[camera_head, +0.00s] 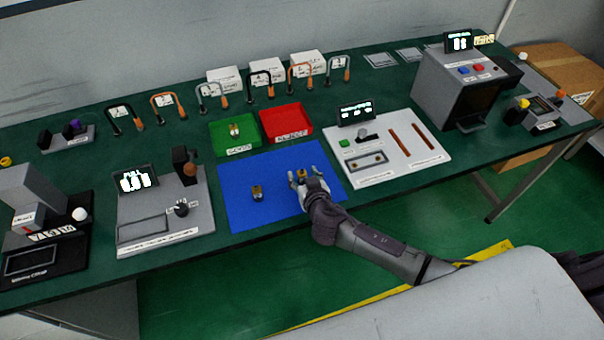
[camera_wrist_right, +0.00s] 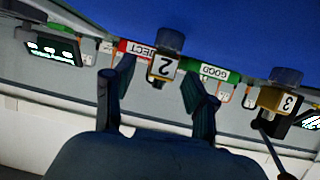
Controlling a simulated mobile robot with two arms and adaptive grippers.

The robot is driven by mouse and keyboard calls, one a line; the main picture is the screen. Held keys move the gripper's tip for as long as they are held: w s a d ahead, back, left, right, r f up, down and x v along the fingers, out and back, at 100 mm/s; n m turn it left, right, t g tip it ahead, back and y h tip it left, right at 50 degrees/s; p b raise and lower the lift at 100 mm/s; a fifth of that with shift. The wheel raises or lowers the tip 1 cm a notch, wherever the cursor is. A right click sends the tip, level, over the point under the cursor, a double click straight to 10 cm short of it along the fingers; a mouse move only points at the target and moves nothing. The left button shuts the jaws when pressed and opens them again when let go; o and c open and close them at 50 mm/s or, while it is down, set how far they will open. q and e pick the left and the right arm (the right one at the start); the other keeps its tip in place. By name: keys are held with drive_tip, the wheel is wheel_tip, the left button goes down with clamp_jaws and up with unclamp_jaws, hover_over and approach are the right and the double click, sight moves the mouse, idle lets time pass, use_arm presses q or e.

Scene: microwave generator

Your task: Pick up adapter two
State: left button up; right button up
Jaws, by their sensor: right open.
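Adapter two (camera_wrist_right: 163,66), a small brass and grey piece marked "2", stands on the blue mat (camera_head: 255,220); the wrist picture is upside down. In the head view its brass top (camera_head: 301,174) shows at my right gripper's fingers. My right gripper (camera_head: 307,180) is open, its fingers on either side of adapter two in the right wrist view (camera_wrist_right: 158,76). I see no clear contact. Another adapter (camera_head: 257,193), marked "3" in the right wrist view (camera_wrist_right: 275,98), stands on the mat to the left. My left gripper is not in view.
A green tray (camera_head: 218,141) holding a brass adapter (camera_head: 234,130) and an empty red tray (camera_head: 289,130) lie behind the mat. A white panel (camera_head: 400,172) is close on the right, a grey device (camera_head: 196,212) on the left. The mat's front is mostly clear.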

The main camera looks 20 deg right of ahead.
drive_tip(key=shift+x, duration=0.85)
clamp_jaws()
drive_tip(key=shift+r, duration=0.1)
